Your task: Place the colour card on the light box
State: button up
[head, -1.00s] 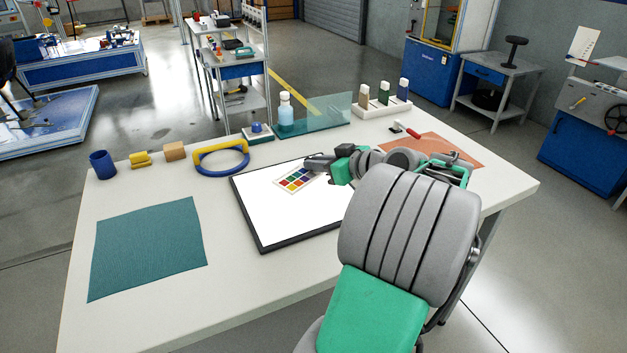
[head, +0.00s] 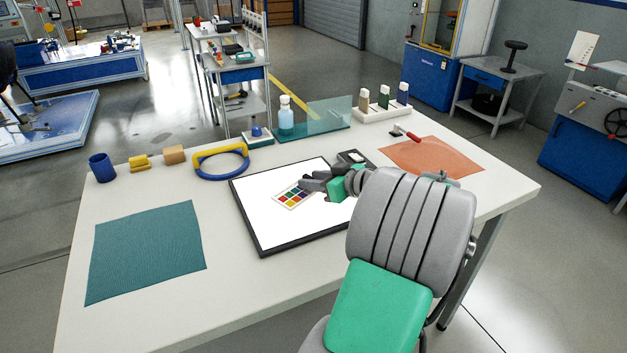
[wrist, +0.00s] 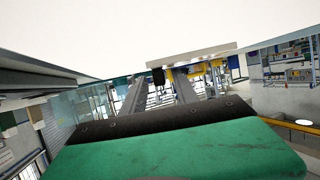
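The colour card (head: 293,196), a pale card with rows of coloured squares, is over the left-middle of the light box (head: 290,232), a white lit panel with a dark frame. My gripper (head: 306,185) is at the card's right edge, low over the panel, and seems shut on the card. In the wrist view the card (wrist: 205,55) shows nearly edge-on at the fingertips (wrist: 168,80), close to the white surface. I cannot tell whether the card touches the panel.
A teal mat (head: 145,250) lies at left and an orange sheet (head: 432,157) at right. A yellow-and-blue ring (head: 220,162), a bottle (head: 286,116) and a rack of samples (head: 382,108) stand along the back.

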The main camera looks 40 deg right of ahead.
jog(key=shift+r, duration=0.3)
jog(key=v, duration=1.2)
jog(key=shift+p, duration=0.4)
